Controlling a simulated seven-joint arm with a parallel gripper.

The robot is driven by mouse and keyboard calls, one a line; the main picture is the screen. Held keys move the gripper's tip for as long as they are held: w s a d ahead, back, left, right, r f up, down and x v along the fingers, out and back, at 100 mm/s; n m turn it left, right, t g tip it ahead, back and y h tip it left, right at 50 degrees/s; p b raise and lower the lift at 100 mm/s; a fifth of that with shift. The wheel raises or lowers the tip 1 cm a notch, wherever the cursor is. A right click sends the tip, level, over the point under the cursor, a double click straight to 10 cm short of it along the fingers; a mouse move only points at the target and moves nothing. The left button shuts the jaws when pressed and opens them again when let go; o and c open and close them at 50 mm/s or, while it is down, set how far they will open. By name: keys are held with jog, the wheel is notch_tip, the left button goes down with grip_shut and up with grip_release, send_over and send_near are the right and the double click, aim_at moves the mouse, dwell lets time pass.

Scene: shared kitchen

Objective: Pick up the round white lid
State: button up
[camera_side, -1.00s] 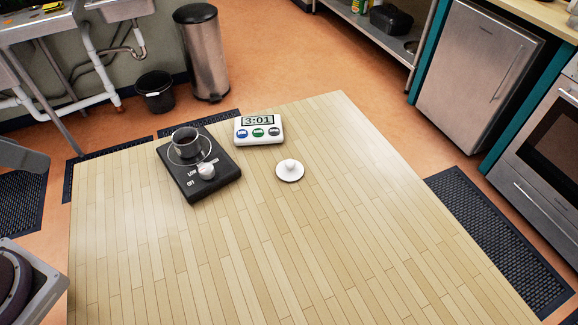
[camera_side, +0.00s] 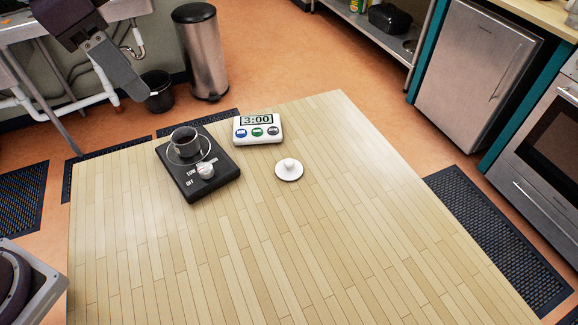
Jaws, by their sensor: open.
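The round white lid (camera_side: 289,171) lies flat on the wooden table, with its small knob facing up. It stands clear of the objects around it. My gripper (camera_side: 125,75) is at the upper left of the picture, well to the left of the lid and high up. Only part of it shows, with a grey finger pointing down and to the right. Nothing is seen between its fingers.
A black hot plate (camera_side: 212,180) with a dial carries a small dark pot (camera_side: 185,143) left of the lid. A white timer (camera_side: 258,129) reading 3:00 stands behind the lid. The table (camera_side: 330,255) is bare in front and to the right.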

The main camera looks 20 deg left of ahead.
jog(key=w+d+f+m+g, duration=0.1)
jog(key=w+d+f+m, duration=0.15)
jog(key=w+d, duration=0.3)
jog(key=m+g+y, duration=0.1)
jog(key=m+g, duration=0.1)
jog(key=m, duration=0.4)
send_over(289, 161)
jog(key=f, duration=1.1)
jog(key=s+f, duration=0.1)
jog(key=f, duration=0.4)
jog(key=shift+a+f, duration=0.15)
jog(key=f, duration=0.6)
jog(key=shift+w+d+f, duration=0.2)
jog(key=shift+w+f, duration=0.15)
jog(key=shift+w, duration=0.05)
jog(key=shift+r, duration=0.1)
jog(key=c, duration=1)
